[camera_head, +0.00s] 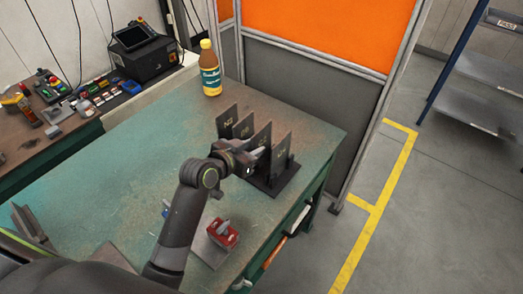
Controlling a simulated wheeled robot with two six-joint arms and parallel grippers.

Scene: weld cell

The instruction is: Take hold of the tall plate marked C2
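Several dark upright plates stand in a row in a black rack (284,177) on the green table. The far-left plate (228,117) carries a pale mark that looks like N2 or N3. The marks on the others, including the near-right plate (282,148), are too small to read surely, so I cannot tell which is C2. My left gripper (257,156) is at the front left of the rack, close against the nearer plates and partly covering them. Its fingers are too small to show whether it is open or holds a plate. My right gripper is out of view.
A brown bottle (210,72) stands at the table's back edge. A red clamp-like item (222,233) lies on a grey plate near the front edge. Angled metal pieces (30,226) sit at the left. The table's left middle is clear. An orange screen (330,30) stands behind.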

